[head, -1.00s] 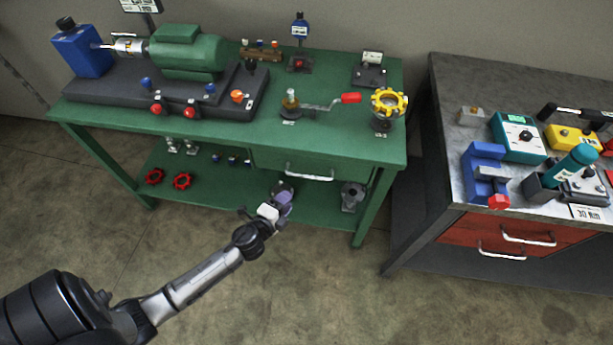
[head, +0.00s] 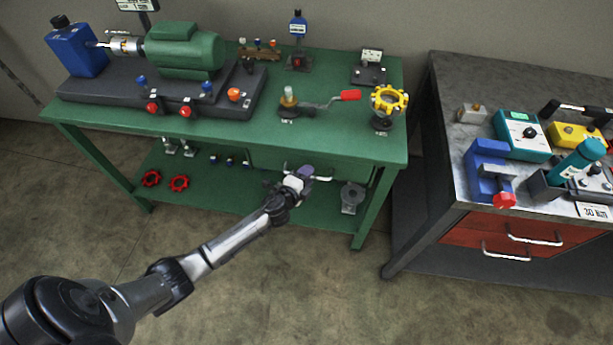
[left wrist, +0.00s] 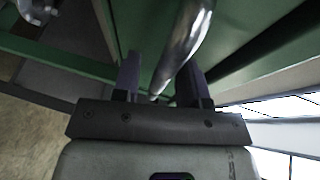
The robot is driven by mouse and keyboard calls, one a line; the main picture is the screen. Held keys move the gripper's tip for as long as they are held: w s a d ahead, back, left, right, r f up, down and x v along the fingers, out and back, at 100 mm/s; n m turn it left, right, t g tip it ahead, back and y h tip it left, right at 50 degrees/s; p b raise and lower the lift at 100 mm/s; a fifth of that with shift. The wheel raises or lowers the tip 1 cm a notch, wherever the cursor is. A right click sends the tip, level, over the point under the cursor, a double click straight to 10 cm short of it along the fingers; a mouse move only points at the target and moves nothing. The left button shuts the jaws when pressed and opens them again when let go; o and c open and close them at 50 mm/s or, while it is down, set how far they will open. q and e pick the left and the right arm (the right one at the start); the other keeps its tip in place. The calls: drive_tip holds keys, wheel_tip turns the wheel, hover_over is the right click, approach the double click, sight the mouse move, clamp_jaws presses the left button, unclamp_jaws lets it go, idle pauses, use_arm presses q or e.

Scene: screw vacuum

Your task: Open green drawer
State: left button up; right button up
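The green drawer (head: 350,168) sits under the right part of the green workbench top and looks closed. Its silver handle (head: 321,179) runs across its front; the handle's left part is behind my gripper. My left gripper (head: 303,171) is at the left part of the handle. In the left wrist view the handle (left wrist: 184,52) passes between the two purple-grey fingers (left wrist: 158,84), which stand apart with gaps visible beside the bar. The gripper is open around the handle. My right gripper is not in view.
The green workbench (head: 220,130) carries a green motor (head: 185,50) and a yellow handwheel (head: 388,100). Its lower shelf holds red handwheels (head: 179,183) and a grey fitting (head: 351,197). A grey cabinet with red drawers (head: 505,230) stands right. The floor in front is clear.

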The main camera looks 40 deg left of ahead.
use_arm(q)
clamp_jaws()
idle(0.4)
